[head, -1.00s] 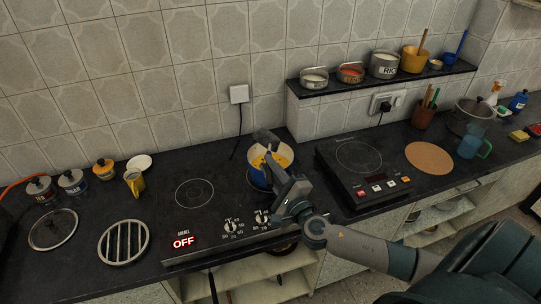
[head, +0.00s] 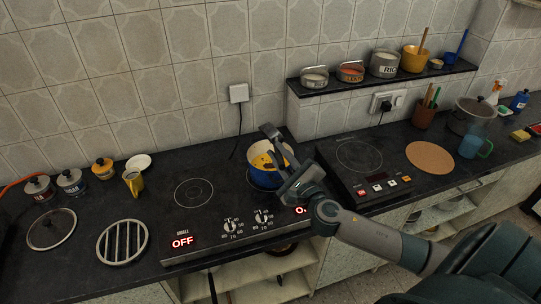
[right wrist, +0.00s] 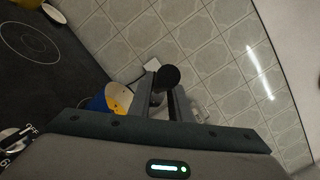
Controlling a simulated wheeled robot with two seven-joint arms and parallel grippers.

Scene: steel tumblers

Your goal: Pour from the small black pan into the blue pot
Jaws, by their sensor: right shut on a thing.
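The blue pot (head: 262,180) stands upright on the right burner of the black stove, with a pale inside and yellow-orange contents; its blue wall also shows in the right wrist view (right wrist: 96,102). My right gripper (head: 267,145) is above the pot's right side, partly covering it. It is shut on a dark, round-ended piece (right wrist: 168,76), which looks like the handle of the small black pan. The pan's bowl is not clear in either view, so I cannot tell its tilt or what it holds. My left gripper is out of view.
A black hotplate (head: 359,157) stands close right of the pot, with a cork mat (head: 430,157) beyond. A shelf (head: 345,88) of pots is at the back right. The left burner (head: 194,193) is bare.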

